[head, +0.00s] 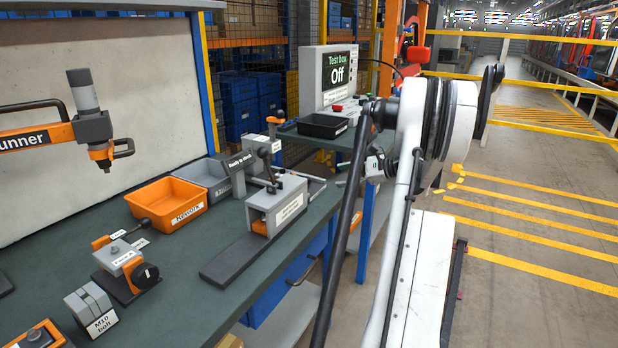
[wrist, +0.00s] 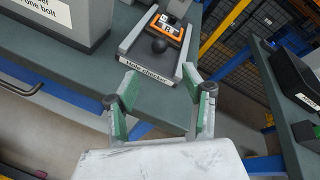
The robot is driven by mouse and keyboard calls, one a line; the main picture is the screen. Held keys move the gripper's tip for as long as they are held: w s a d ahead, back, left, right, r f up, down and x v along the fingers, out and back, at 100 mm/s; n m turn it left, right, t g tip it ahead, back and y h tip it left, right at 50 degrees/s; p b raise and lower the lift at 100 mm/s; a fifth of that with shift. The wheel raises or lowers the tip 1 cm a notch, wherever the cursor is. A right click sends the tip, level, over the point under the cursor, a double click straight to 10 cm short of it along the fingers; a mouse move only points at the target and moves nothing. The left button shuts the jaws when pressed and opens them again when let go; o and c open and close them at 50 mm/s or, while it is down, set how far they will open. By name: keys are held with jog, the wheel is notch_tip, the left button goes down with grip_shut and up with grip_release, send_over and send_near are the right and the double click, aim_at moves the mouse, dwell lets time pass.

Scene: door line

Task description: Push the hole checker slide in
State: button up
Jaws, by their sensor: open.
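The hole checker (wrist: 150,72) shows in the wrist view as a grey, labelled tray with raised side rails on the green bench. Its slide (wrist: 170,27) is orange with a dark insert and lies between the rails. A black ball knob (wrist: 158,46) is on the slide's near side. My gripper (wrist: 160,78) is open and empty, with its two green-padded fingers apart at the checker's near edge and the knob beyond, between their lines. I cannot tell whether a finger touches the tray.
A grey labelled station (head: 274,205) stands beside the checker on the bench (head: 150,310). An orange bin (head: 166,203) sits further left. The floor right of my arm is clear.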

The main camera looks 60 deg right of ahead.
aim_at(309, 180)
jog(key=w+f+m, duration=0.1)
jog(key=w, duration=0.3)
jog(key=w+a+f+m+b, duration=0.1)
jog(key=w+f+m, duration=0.1)
jog(key=w, duration=0.2)
jog(key=w+a+f+m+b, duration=0.1)
jog(key=w, duration=0.3)
jog(key=shift+w+a+f+g, duration=0.15)
jog(key=shift+w+f+g, duration=0.05)
jog(key=shift+f+g, duration=0.1)
grip_shut()
dwell(0.4)
